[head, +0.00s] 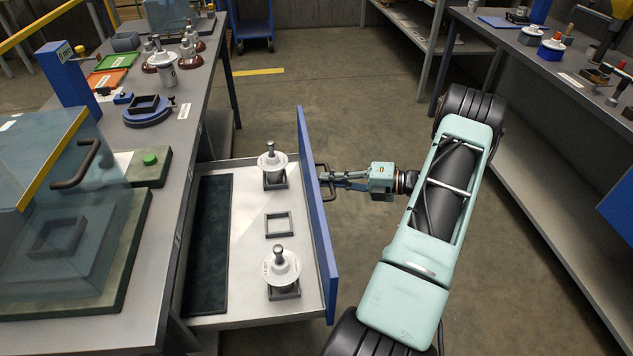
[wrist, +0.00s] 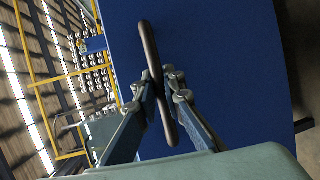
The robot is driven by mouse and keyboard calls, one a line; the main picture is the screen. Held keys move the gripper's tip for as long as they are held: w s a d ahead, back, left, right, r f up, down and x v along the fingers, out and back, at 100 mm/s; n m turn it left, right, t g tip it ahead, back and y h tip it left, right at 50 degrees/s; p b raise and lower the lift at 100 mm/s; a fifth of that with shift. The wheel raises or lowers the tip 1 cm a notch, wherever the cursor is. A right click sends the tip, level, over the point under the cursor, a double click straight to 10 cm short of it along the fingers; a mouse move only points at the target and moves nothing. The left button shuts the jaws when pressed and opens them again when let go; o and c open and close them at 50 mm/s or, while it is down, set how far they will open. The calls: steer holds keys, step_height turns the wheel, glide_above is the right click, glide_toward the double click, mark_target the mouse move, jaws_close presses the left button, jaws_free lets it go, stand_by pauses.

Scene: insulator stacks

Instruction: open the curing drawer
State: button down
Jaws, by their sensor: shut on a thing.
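The curing drawer (head: 240,205) sticks out from under the left workbench, with its blue front panel (head: 318,215) facing right. Inside it, two white insulators (head: 272,160) (head: 281,267) stand on dark square holders, with an empty square frame (head: 279,225) between them. A dark mat (head: 208,240) lies along its inner side. My gripper (head: 328,181) is at the panel's outer face, shut on the dark bar handle (wrist: 152,60). In the wrist view, the fingers (wrist: 163,92) close around the handle's middle, in front of the blue panel (wrist: 220,70).
The left workbench (head: 190,130) carries a clear-covered case (head: 50,200), a green-button box (head: 150,165) and several insulators. A right workbench (head: 540,70) runs along the other side. Bare floor (head: 320,110) lies between them.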

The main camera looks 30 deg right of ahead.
steer(key=shift+s+d, duration=0.1)
steer(key=shift+d, duration=0.3)
steer(key=c, duration=2)
jaws_free()
steer(key=shift+s, duration=0.1)
steer(key=v, duration=1.2)
steer(key=shift+r, duration=0.1)
steer(key=shift+a, duration=0.15)
